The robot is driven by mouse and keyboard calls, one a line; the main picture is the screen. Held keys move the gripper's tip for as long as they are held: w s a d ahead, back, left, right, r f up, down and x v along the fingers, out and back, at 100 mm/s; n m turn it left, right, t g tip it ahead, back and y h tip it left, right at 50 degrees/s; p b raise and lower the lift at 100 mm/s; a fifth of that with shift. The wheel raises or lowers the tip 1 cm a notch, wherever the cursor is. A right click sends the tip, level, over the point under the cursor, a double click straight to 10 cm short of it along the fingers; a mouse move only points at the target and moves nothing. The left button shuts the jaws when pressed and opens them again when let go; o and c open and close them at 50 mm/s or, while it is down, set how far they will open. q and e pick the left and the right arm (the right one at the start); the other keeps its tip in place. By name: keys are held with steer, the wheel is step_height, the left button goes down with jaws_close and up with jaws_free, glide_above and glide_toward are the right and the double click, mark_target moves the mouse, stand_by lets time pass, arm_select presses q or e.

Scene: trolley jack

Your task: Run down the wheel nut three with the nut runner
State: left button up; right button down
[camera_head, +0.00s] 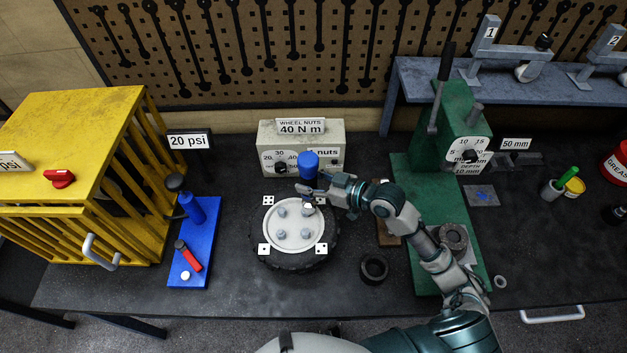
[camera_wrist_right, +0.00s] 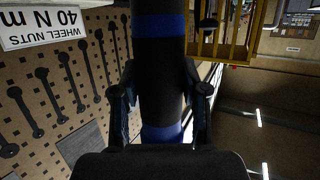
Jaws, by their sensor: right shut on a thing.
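The wheel (camera_head: 271,241) lies flat on the bench, a black tyre around a pale disc with several grey nuts. White pip tiles sit around its rim; the pips are too small to read surely. My right gripper (camera_head: 312,191) is over the far right part of the wheel, shut on the nut runner (camera_head: 308,160), which has a blue top. In the right wrist view the nut runner (camera_wrist_right: 162,70) is a black cylinder with blue bands between both fingers. Its lower end is near the far right nut; I cannot tell whether they touch. My left gripper is not in view.
The nut torque box (camera_head: 330,159) with dials and a "40 N m" sign stands behind the wheel. A yellow cage (camera_head: 75,115) and blue tray (camera_head: 207,259) are left. The green press (camera_head: 425,180) is right, with a black ring (camera_head: 374,269) nearer the wheel.

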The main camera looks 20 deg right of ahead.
steer(key=shift+a+f, duration=0.1)
steer(key=shift+a, duration=1)
steer(key=shift+d+f, duration=0.1)
steer(key=shift+d, duration=0.3)
steer(key=shift+d+f, duration=0.1)
steer(key=shift+d, duration=0.15)
steer(key=shift+a, duration=0.25)
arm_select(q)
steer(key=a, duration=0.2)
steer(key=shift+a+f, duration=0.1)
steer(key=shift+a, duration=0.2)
arm_select(e)
steer(key=shift+f, duration=0.1)
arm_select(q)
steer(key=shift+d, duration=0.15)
arm_select(e)
steer(key=shift+d, duration=0.1)
